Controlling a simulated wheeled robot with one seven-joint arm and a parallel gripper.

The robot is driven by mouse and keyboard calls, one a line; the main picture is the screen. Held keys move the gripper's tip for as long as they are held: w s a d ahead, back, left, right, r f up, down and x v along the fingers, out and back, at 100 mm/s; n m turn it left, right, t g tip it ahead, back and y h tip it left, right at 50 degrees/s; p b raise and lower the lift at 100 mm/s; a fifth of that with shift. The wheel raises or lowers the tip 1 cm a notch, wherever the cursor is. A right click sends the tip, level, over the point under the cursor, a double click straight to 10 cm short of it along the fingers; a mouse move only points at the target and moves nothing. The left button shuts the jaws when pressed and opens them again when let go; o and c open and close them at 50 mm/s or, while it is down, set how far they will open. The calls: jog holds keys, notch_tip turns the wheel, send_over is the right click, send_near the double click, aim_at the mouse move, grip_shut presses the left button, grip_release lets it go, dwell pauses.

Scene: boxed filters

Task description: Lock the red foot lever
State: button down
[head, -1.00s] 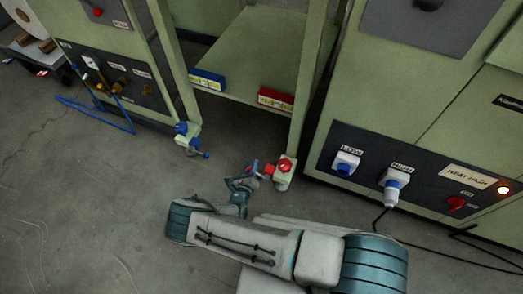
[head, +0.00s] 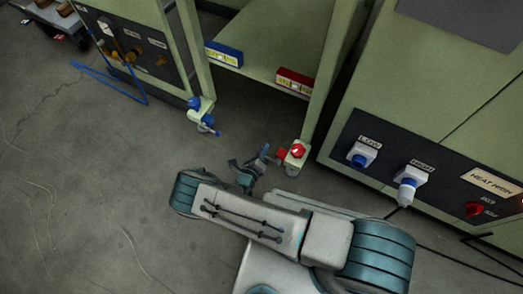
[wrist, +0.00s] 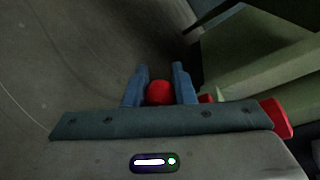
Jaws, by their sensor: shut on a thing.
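The red foot lever (head: 282,153) is at the foot of the cart's right front leg, below a red cap (head: 298,150). My gripper (head: 262,160) is low over the floor at the lever's left end. In the wrist view, a round red lever end (wrist: 158,93) sits between the two blue-grey fingers of my gripper (wrist: 160,80), which are shut on it. More red parts show right of the fingers, partly hidden by the gripper's body. The lever's exact tilt cannot be told.
A blue foot lever (head: 209,126) is on the left front leg. The shelf (head: 258,65) carries a blue box (head: 223,54) and a red box (head: 295,82). A cabinet with LOW and HIGH sockets (head: 362,154) stands close on the right.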

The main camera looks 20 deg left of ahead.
jog(key=shift+w+d, duration=0.1)
jog(key=c, duration=1.2)
grip_release()
jog(key=shift+s+r, duration=0.1)
jog(key=shift+s, duration=0.3)
jog(key=s+a+r+p, duration=0.1)
jog(key=s+p, duration=0.3)
jog(key=s, duration=0.8)
jog(key=shift+s+a+r, duration=0.2)
jog(key=shift+s+r, duration=0.2)
jog(key=shift+r, duration=0.1)
